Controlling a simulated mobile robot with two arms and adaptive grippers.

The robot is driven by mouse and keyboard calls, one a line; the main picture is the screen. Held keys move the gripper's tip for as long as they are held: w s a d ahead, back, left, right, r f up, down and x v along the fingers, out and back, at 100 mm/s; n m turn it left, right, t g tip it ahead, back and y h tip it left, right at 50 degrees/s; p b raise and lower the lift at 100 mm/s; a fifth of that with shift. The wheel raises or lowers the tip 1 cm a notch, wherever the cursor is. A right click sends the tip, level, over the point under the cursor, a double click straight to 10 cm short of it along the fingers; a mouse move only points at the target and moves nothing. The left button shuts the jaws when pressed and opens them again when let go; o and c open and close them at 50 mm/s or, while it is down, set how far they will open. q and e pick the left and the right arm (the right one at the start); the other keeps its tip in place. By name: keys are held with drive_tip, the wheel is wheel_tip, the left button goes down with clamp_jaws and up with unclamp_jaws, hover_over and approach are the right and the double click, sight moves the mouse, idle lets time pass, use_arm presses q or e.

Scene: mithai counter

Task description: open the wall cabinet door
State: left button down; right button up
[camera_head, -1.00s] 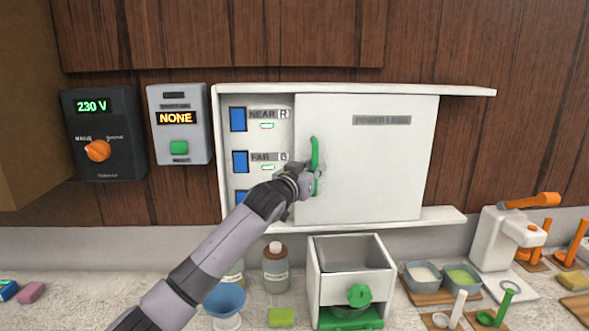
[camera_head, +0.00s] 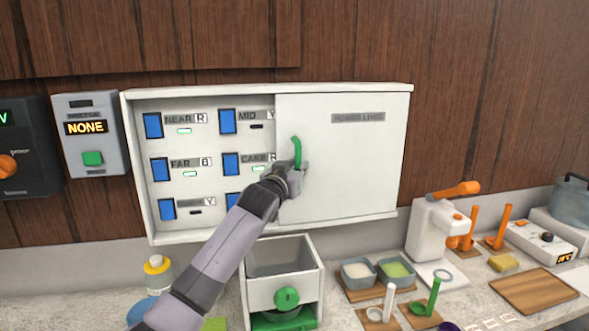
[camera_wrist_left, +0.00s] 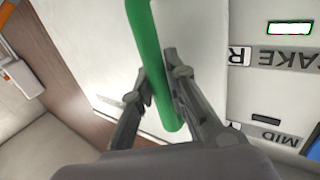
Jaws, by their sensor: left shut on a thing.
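The wall cabinet (camera_head: 137,190) is a white box on the wood wall. Its white sliding door (camera_head: 345,165), labelled "POWER LINES", covers the right part, and the left part stands open. A green upright handle (camera_head: 297,150) is at the door's left edge. My left gripper (camera_head: 287,174) is shut on the handle in the head view. In the left wrist view, the gripper's two fingers (camera_wrist_left: 160,95) are on either side of the green handle (camera_wrist_left: 152,70). The handle's lower part is hidden by the gripper in the head view. My right gripper is not in view.
Inside the cabinet are blue switches (camera_head: 153,125) with labels. A box with a "NONE" display (camera_head: 88,128) hangs to the left.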

use_arm(q)
drive_tip(key=c, duration=1.8)
unclamp_jaws()
drive_tip(key=shift+a, duration=0.1)
drive_tip(key=shift+c, duration=0.2)
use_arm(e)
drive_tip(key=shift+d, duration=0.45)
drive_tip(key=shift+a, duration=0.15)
use_arm(q)
drive_tip(key=v, duration=1.2)
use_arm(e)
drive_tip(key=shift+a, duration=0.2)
